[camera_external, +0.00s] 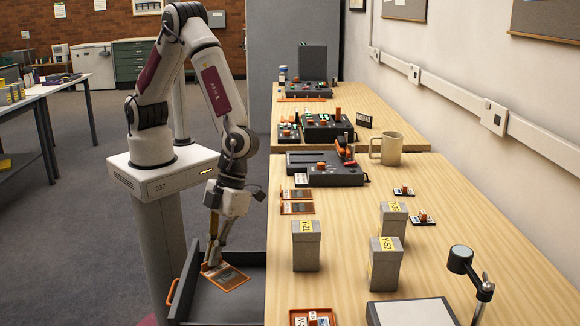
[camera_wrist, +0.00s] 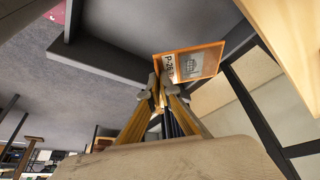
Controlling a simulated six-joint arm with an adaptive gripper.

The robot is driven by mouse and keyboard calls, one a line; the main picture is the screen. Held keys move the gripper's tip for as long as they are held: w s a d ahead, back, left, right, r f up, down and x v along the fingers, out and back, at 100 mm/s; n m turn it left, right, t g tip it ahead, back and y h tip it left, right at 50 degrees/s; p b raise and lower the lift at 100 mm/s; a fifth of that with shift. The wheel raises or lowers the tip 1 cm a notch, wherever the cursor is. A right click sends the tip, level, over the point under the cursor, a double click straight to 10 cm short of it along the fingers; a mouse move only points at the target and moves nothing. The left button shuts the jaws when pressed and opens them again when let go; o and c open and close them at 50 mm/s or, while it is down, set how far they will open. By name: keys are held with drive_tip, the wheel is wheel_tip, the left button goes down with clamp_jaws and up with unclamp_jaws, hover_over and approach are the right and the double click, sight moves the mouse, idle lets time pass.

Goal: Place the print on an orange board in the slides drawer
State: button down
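The print on an orange board (camera_external: 232,278) is inside the outline of an open dark grey drawer (camera_external: 190,268) at the table's left side. The drawer has an orange handle; no drawer label is readable. In the wrist view the fingers (camera_wrist: 160,80) meet at the edge of the print's board (camera_wrist: 200,61), which bears a white label starting with P. The board is tilted there, and I cannot tell whether it touches the drawer floor (camera_wrist: 125,28).
Two more orange-framed boards (camera_external: 297,208) lie on the table edge, and another (camera_external: 312,317) lies at the front. Grey boxes (camera_external: 306,246) with yellow labels, a mug (camera_external: 391,148) and a lamp (camera_external: 462,260) stand on the table. The drawer's front part looks clear.

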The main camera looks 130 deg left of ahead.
drive_tip(key=shift+f, duration=0.1)
hover_over(213, 303)
drive_tip(key=a, duration=0.2)
drive_tip(key=shift+d+f, duration=0.15)
drive_tip(key=shift+f, duration=2.9)
drive_tip(key=shift+f, duration=0.1)
drive_tip(key=shift+f, duration=1.75)
drive_tip(key=shift+f, duration=0.15)
drive_tip(key=c, duration=2.3)
unclamp_jaws()
drive_tip(key=shift+v, duration=6.15)
